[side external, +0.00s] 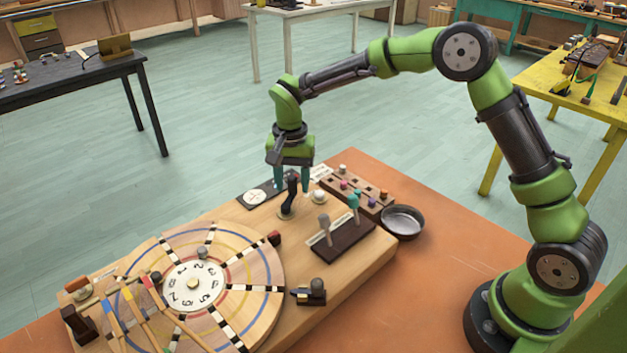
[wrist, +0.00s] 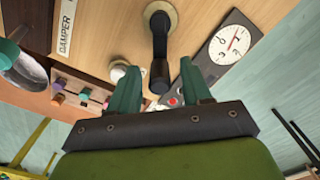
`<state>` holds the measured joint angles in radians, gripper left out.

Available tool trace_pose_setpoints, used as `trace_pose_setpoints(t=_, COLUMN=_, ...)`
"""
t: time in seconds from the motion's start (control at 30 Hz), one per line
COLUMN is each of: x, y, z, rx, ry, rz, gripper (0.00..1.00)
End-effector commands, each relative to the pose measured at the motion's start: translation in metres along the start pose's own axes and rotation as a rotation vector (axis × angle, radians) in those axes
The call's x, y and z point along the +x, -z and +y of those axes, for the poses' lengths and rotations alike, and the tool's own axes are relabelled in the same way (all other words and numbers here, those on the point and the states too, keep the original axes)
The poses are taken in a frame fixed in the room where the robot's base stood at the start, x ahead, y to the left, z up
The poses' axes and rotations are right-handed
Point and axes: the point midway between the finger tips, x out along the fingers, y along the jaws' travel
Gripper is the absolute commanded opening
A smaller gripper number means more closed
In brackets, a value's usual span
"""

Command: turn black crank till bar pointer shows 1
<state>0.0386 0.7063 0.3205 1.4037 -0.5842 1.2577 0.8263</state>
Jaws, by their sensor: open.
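The black crank (side external: 288,203) stands on a round wooden base on the wooden box; its grip points up. In the wrist view the crank (wrist: 160,45) runs from its hub toward my gripper. My gripper (side external: 292,187) is open above the crank, its two teal fingers on either side of the crank's grip. In the wrist view my gripper (wrist: 161,85) has the grip's end between the fingertips, with gaps visible. The dial plate (side external: 257,197) lies beside the crank; its white dial (wrist: 230,45) bears numbers and a small red mark. I cannot tell the reading.
A white knob (side external: 319,196) stands close right of the crank. Levers on a dark block (side external: 340,238), a row of coloured pegs (side external: 352,197) and a dark bowl (side external: 402,222) are further right. A big numbered wheel (side external: 240,305) fills the box's left side.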

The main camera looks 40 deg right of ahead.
Motion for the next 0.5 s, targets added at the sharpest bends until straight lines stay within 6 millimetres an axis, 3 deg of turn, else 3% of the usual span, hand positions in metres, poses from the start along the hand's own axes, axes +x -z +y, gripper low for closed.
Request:
trace_pose_setpoints(t=0.23, x=0.0009, y=0.0, z=0.0, rx=-0.001, ry=0.0, rz=0.0, gripper=0.48)
trace_pose_setpoints(t=0.5, x=0.0006, y=0.0, z=-0.0001, rx=-0.001, ry=0.0, rz=0.0, gripper=0.09)
